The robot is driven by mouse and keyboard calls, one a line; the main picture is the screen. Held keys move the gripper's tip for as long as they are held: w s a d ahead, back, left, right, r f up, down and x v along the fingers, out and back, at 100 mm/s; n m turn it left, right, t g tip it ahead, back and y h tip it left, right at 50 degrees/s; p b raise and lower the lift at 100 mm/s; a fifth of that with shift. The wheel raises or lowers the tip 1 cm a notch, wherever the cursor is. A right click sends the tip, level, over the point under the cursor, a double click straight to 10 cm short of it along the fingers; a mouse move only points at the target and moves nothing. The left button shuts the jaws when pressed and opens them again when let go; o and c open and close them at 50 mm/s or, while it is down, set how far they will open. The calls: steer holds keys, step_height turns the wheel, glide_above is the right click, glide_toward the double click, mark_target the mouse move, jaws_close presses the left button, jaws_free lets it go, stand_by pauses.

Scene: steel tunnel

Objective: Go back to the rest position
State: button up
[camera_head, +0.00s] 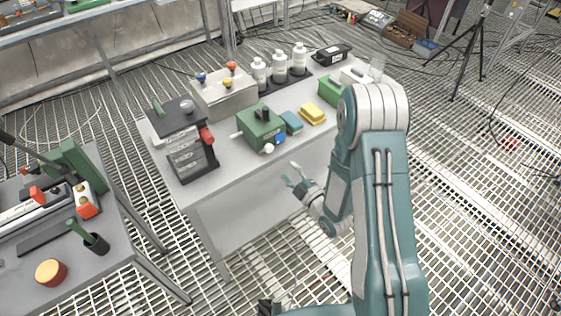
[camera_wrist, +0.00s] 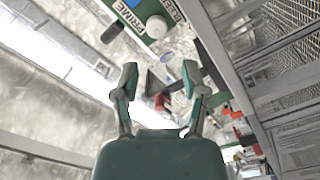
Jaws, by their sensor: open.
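My gripper (camera_head: 291,175) is open and empty in the head view, in the air in front of the near long edge of the grey table (camera_head: 222,192). In the wrist view its two fingers (camera_wrist: 158,85) stand apart with nothing held between them. My teal and white arm fills the right middle of the head view and hides the table's right end in part.
A second workbench (camera_head: 118,252) stands at left. A black tripod (camera_head: 477,50) stands at back right. Open grating floor (camera_head: 485,190) lies at right.

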steer(key=shift+s+d, duration=0.3)
steer(key=shift+s, duration=0.1)
steer(key=d+r+m+g+h, duration=0.2)
steer(key=d+r+m+h, duration=0.2)
steer(key=r, duration=0.5)
steer(key=d+r+m+g+h, duration=0.2)
steer(key=d+r+m+h, duration=0.3)
steer(key=r, duration=0.4)
steer(key=s+r+m+g, duration=0.2)
steer(key=s+r+m, duration=0.2)
steer(key=s, duration=0.8)
steer(key=s+d+r+m+g+h, duration=0.1)
steer(key=s+r+m+g, duration=0.2)
steer(key=s, duration=0.9)
steer(key=shift+s+d+r+m, duration=0.15)
steer(key=shift+r+m, duration=0.75)
steer(key=shift+r, duration=0.05)
